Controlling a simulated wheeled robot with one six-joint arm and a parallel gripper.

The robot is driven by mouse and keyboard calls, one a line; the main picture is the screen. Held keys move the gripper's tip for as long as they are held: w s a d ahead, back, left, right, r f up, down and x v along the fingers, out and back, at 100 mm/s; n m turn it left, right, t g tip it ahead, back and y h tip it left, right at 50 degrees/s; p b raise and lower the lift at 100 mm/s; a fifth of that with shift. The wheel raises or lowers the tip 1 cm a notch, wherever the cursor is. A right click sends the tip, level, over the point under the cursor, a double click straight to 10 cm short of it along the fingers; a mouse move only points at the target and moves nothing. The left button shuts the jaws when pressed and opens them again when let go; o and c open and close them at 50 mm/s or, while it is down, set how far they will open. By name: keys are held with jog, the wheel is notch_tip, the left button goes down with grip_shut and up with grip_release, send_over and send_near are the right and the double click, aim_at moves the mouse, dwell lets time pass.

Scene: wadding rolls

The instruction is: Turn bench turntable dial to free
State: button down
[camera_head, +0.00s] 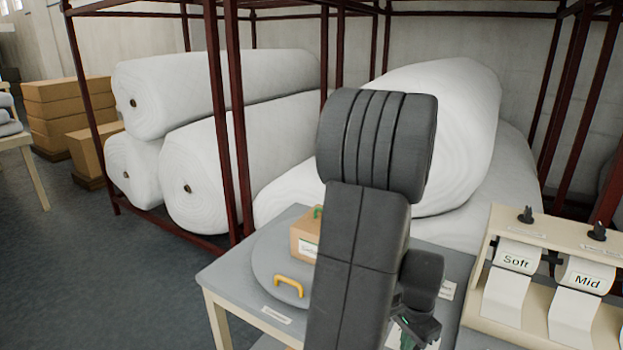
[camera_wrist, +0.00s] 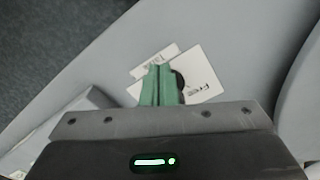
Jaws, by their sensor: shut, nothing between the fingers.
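The grey round turntable (camera_head: 262,266) lies on the bench (camera_head: 222,272) in the head view, partly behind my arm. Its edge also shows at the right of the wrist view (camera_wrist: 300,88). My gripper (camera_wrist: 163,84) has its green fingers shut together with nothing between them, over the bench top. A small dark rounded part (camera_wrist: 180,80), which looks like the dial, shows just right of the fingertips and is mostly hidden by them. A white label card (camera_wrist: 205,72) beside it reads "Free", and a second label (camera_wrist: 155,60) lies behind the fingers. The dial's setting cannot be read.
A box (camera_head: 304,243) with a green handle sits on the turntable, by a yellow handle (camera_head: 289,283). A stand with "Soft" (camera_head: 516,259) and "Mid" (camera_head: 587,280) sample strips is at the right. Large white rolls (camera_head: 445,125) on a dark red rack fill the back.

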jog(key=shift+s+d, duration=0.15)
jog(key=shift+s, duration=0.15)
jog(key=shift+s+a, duration=0.15)
jog(key=shift+a, duration=0.1)
notch_tip(320, 180, up, 6)
jog(key=p, duration=0.4)
jog(key=shift+s, duration=0.1)
